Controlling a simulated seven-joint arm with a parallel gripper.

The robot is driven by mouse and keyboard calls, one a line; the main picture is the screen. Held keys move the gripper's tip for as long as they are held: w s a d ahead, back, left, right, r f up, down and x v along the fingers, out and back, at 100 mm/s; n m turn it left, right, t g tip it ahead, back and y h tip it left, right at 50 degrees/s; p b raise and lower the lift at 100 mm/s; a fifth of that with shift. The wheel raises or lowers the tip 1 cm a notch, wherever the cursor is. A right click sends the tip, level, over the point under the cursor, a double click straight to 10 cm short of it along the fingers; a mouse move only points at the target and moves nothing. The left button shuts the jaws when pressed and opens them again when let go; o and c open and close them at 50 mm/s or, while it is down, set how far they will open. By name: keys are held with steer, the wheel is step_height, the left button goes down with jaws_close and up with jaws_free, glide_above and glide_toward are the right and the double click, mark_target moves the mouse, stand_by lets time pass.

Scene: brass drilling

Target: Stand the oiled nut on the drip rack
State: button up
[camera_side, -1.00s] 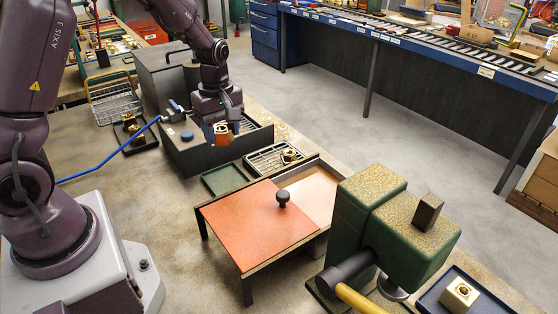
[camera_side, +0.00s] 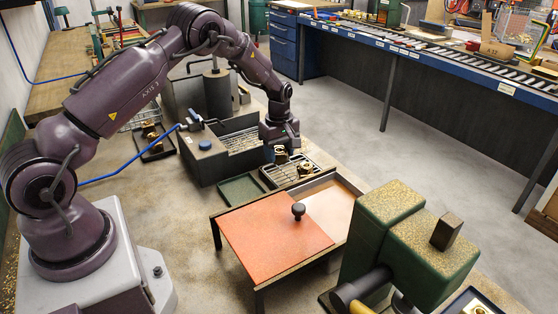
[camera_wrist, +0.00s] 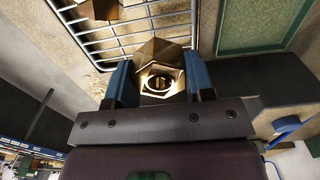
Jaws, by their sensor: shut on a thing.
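My gripper (camera_side: 280,152) has blue fingers and is shut on a brass hex nut (camera_wrist: 160,75). In the wrist view the nut sits between the two fingertips, its hole facing the camera. In the side view the held nut (camera_side: 281,157) is just below the gripper, over the left part of the wire drip rack (camera_side: 268,180). I cannot tell whether it touches the rack. The rack's bars (camera_wrist: 182,22) lie beyond the fingers in the wrist view. Another brass nut (camera_side: 304,169) stands on the rack's right part; it is cut off at the top of the wrist view (camera_wrist: 100,8).
A dark open bath (camera_side: 200,172) stands left of the rack. A green tray (camera_side: 242,189) lies in front of it. A black tray (camera_side: 158,154) holds more nuts. A green machine (camera_side: 390,215) stands front right.

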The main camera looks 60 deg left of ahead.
mark_target(279, 161)
steer(key=shift+f, duration=1.45)
steer(key=shift+f, duration=0.15)
steer(key=o, duration=1.2)
